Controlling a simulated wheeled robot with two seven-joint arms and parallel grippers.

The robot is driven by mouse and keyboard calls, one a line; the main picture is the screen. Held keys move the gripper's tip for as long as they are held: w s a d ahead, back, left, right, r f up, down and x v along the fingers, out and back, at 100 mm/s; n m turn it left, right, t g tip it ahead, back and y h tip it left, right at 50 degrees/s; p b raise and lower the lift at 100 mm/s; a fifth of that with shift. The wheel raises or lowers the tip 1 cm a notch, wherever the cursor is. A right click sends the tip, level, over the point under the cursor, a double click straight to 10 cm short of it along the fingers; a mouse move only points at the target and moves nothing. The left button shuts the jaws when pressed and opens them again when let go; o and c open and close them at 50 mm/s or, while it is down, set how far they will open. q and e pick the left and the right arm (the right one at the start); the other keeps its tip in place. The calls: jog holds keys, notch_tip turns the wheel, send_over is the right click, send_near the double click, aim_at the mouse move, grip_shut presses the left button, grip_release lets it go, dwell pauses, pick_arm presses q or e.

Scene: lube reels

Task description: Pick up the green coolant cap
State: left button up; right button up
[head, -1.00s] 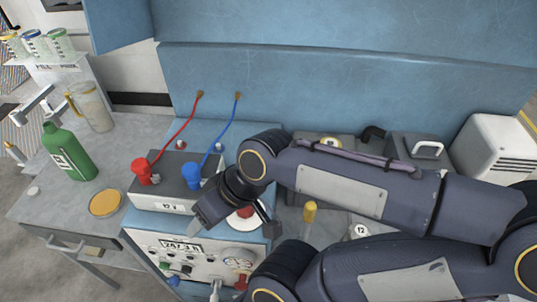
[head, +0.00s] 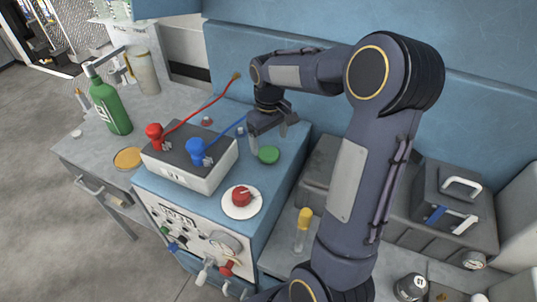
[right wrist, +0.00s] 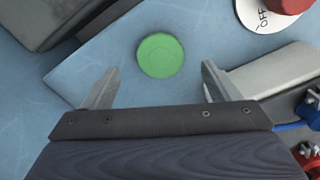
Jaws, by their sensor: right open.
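My left gripper is not in view.
The battery (head: 190,160) with red and blue clamps stands left of the cap. A red rotary switch (head: 242,197) on a white disc is in front of it.

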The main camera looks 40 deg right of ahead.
aim_at(269, 152)
notch_tip(269, 152, down, 5)
jog(key=shift+w+f, duration=0.1)
jog(key=shift+r, duration=0.2)
jog(key=c, duration=1.2)
